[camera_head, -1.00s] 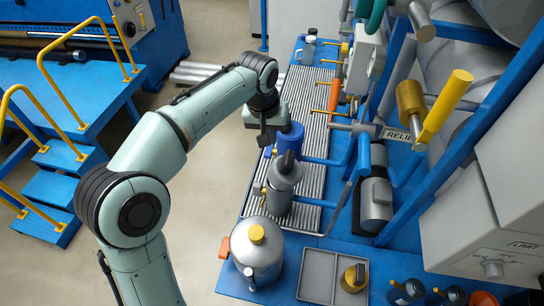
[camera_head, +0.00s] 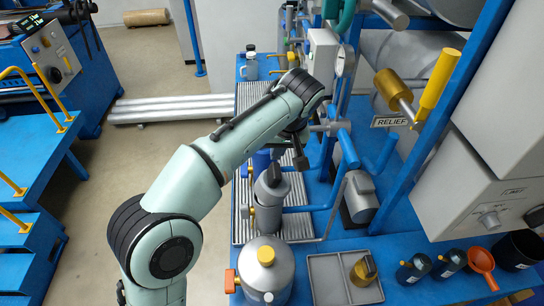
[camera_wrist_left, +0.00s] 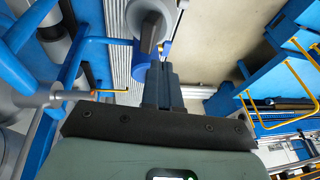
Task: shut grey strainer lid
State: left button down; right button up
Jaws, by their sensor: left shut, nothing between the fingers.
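The grey strainer (camera_head: 270,203) is an upright grey cylinder with a dark handle (camera_head: 272,180) on its top, standing on the ribbed grating in front of a blue cylinder (camera_head: 261,160). In the left wrist view its round grey top (camera_wrist_left: 147,14) and dark handle (camera_wrist_left: 150,38) show ahead of my fingers, near the blue cylinder (camera_wrist_left: 143,64). I cannot tell how far the lid is closed. My left gripper (camera_head: 301,162) is shut and empty, just behind and right of the strainer in the head view. In the wrist view its fingertips (camera_wrist_left: 160,70) are together and apart from the handle. My right gripper is out of view.
A grey pot with a yellow knob (camera_head: 265,257) stands in front of the strainer. Blue pipes (camera_head: 318,205) and a grey motor (camera_head: 360,197) are to the right. A grey tray (camera_head: 325,280) holds a brass piece.

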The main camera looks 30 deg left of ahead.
pick_arm(q)
jog(key=b, duration=0.2)
send_near(263, 179)
jog(key=x, duration=0.5)
jog(key=shift+w+d+r, duration=0.1)
jog(key=shift+w, duration=0.2)
jog(key=shift+s+a+f+b, duration=0.1)
jog(key=shift+f+b, duration=0.1)
jog(key=shift+f, duration=0.15)
jog(key=shift+s+a+f+b, duration=0.1)
jog(key=shift+a+f+b, duration=0.05)
jog(key=shift+f, duration=0.2)
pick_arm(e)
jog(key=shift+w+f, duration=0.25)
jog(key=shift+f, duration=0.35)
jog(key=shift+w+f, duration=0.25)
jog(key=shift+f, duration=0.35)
